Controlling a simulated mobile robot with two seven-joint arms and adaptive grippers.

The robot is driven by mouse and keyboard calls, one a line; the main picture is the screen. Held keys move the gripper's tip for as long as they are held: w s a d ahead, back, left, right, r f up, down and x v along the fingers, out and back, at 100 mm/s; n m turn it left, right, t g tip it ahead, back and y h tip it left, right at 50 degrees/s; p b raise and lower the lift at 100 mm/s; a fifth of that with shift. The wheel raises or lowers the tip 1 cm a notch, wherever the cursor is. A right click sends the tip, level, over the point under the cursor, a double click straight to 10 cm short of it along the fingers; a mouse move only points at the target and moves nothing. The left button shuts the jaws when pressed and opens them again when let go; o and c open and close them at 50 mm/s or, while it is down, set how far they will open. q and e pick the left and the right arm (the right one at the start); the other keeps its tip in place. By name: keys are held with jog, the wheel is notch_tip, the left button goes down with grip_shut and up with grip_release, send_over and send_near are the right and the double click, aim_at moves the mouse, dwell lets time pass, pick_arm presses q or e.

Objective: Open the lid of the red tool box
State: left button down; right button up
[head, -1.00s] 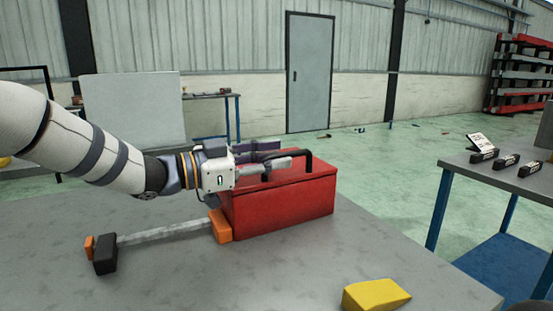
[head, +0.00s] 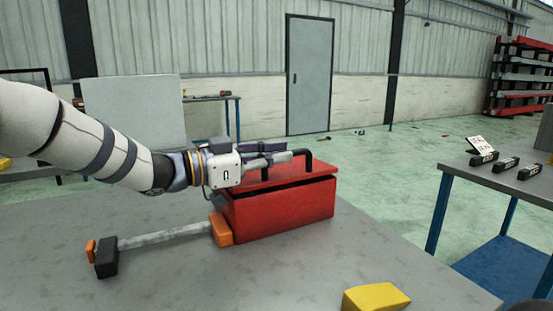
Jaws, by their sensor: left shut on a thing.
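The red tool box (head: 280,212) stands on the grey table in front of me. Its red lid (head: 288,177) is raised a little, with a dark gap along the front and right end between lid and body. A black handle (head: 308,155) sits on top of the lid. My left gripper (head: 285,156) reaches in from the left and is shut on the handle, its fingers covering the handle's left part. The inside of the box is hidden.
An orange and black clamp with a grey bar (head: 165,236) lies left of the box, its orange end close to the box. A yellow wedge (head: 375,297) lies near the table's front edge. A second table (head: 505,175) with several black items stands at right.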

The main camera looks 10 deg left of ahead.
pick_arm(q)
jog(key=w+a+r+n, duration=0.3)
jog(key=w+r+n, duration=0.1)
jog(key=r, duration=0.4)
jog(key=shift+w+a+r+n, duration=0.2)
jog(key=shift+w+n, duration=0.2)
jog(key=shift+w, duration=0.1)
jog(key=c, duration=1.7)
grip_release()
jog(key=shift+o, duration=0.2)
jog(key=shift+f, duration=0.1)
jog(key=shift+w+f, duration=0.1)
jog(key=v, duration=1.2)
